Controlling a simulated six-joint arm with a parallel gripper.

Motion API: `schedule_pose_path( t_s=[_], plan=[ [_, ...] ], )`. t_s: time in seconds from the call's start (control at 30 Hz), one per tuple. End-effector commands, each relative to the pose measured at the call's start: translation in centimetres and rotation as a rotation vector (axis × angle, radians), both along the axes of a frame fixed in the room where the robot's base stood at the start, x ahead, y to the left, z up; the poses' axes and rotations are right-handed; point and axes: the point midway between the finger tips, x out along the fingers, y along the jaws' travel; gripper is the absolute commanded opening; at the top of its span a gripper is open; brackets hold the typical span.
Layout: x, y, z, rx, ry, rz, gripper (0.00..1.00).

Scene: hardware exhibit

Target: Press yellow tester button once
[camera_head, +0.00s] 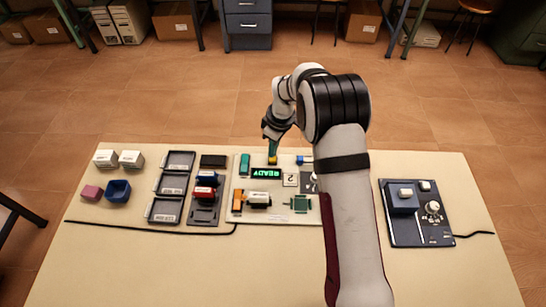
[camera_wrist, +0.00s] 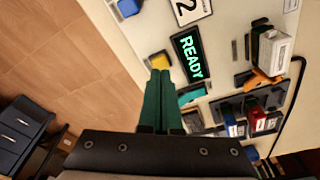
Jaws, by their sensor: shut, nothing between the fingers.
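The yellow tester button (camera_head: 272,161) is on the far side of the pale tester board (camera_head: 306,216), just behind a display (camera_head: 266,174) reading READY in green. In the wrist view the yellow button (camera_wrist: 159,60) shows just past my fingertips, partly hidden by them. My gripper (camera_head: 271,152) has green fingers, shut together and empty, pointing down right at the button. I cannot tell whether the tips touch it. My fingers also show in the wrist view (camera_wrist: 160,74).
A blue part (camera_head: 301,160) and a teal part (camera_head: 244,164) flank the button. A card marked 2 (camera_head: 290,180) lies beside the display. Black trays (camera_head: 164,210) stand to the left; a dark device (camera_head: 390,228) is at right. My arm covers the board's right edge.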

Motion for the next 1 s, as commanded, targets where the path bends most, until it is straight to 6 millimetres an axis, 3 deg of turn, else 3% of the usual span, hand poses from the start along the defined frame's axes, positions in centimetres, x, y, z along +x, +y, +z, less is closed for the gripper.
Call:
schedule_pose_path(
  t_s=[1.0],
  plan=[
    [0.02, 0.01, -0.74, 0.000, 0.000, 0.000, 0.00]
  ],
)
